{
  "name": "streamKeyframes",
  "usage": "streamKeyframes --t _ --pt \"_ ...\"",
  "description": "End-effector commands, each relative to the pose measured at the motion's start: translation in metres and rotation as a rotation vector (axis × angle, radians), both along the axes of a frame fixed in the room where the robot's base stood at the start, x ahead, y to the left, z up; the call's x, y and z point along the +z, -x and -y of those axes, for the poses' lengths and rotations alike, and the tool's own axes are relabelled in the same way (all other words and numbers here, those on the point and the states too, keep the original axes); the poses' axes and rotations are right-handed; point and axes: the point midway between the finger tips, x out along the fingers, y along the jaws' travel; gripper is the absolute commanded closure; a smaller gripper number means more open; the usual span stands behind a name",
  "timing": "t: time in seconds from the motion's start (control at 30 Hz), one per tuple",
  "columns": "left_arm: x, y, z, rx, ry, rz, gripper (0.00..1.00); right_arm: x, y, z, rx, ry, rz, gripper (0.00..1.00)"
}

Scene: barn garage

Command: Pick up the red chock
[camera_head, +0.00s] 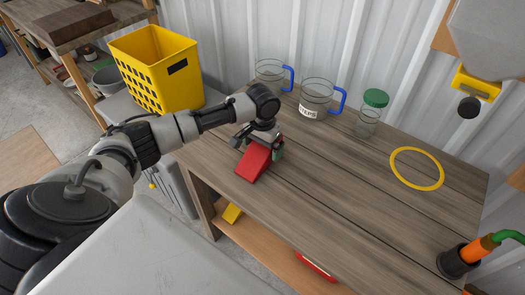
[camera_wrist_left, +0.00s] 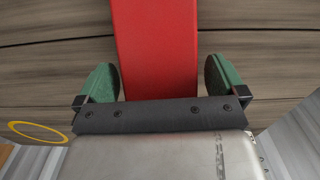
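The red chock (camera_head: 253,161) is a wedge lying on the wooden workbench (camera_head: 330,190), near its left edge. My left gripper (camera_head: 261,142) is at the chock's far end, low over the bench. In the left wrist view the red chock (camera_wrist_left: 157,45) runs between the two green finger pads of the left gripper (camera_wrist_left: 161,80). The pads stand wide on either side of it, with a narrow gap showing at the right pad. The chock's near end is hidden behind the dark gripper bar. My right gripper is not in view.
Two clear mugs with blue handles (camera_head: 316,96) and a green-lidded jar (camera_head: 370,112) stand behind the chock. A yellow ring (camera_head: 417,168) lies to the right, and a black holder (camera_head: 458,261) at the front right. A yellow crate (camera_head: 158,70) stands left. The bench middle is clear.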

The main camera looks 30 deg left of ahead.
Motion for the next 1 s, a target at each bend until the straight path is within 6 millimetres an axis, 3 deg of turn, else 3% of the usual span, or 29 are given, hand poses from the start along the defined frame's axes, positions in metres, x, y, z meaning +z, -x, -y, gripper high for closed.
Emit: streamKeyframes --t 0.07,0.43,0.77,1.0 --pt "0.000 0.000 0.000 0.000 0.000 0.000 0.12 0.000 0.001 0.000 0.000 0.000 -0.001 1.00" --pt "0.001 0.000 0.000 0.000 0.000 0.001 0.68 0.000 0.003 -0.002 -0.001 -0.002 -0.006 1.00" --pt "0.005 -0.001 0.000 0.000 0.001 0.005 0.69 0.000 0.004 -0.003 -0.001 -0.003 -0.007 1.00" --pt "0.031 -0.002 0.000 0.000 0.001 0.007 0.69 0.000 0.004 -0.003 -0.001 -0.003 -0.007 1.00"
